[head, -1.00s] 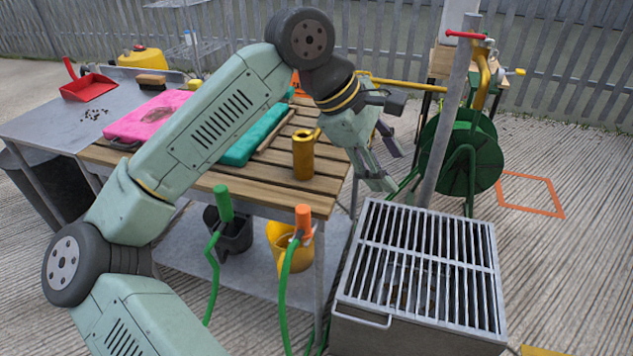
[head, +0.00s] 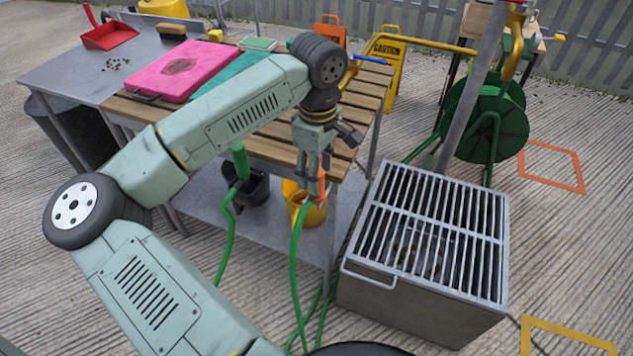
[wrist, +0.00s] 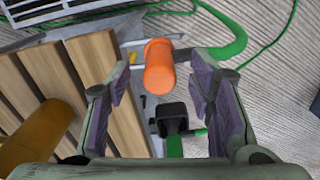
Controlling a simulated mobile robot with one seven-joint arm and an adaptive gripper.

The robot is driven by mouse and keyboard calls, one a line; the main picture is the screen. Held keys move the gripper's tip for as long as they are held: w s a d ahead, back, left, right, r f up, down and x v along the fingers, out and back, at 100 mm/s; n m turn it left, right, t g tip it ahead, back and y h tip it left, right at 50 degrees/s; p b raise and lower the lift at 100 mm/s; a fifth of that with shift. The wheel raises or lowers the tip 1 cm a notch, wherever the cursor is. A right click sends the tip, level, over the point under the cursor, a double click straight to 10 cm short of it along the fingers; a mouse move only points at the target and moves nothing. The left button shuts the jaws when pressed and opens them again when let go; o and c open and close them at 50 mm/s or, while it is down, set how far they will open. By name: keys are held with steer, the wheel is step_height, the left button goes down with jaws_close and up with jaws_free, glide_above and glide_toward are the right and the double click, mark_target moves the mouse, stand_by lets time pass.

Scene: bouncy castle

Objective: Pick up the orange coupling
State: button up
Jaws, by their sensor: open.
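The orange coupling (wrist: 159,66) is a short cylinder on the end of a green hose. In the wrist view it stands between the open fingers of my gripper (wrist: 163,105), with clear space on both sides. In the head view my gripper (head: 318,190) points down at the front edge of the slatted table. Only a sliver of the orange coupling (head: 322,182) shows there, mostly hidden behind the fingers. The green hose (head: 296,250) hangs down from it to the ground.
A green coupling (head: 240,161) on another hose is to the left. A yellow watering can (head: 312,212) is below, on the lower shelf. A grated metal box (head: 425,300) stands to the right.

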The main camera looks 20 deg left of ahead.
steer(key=shift+f, duration=1)
jaws_close()
steer(key=shift+r, duration=0.1)
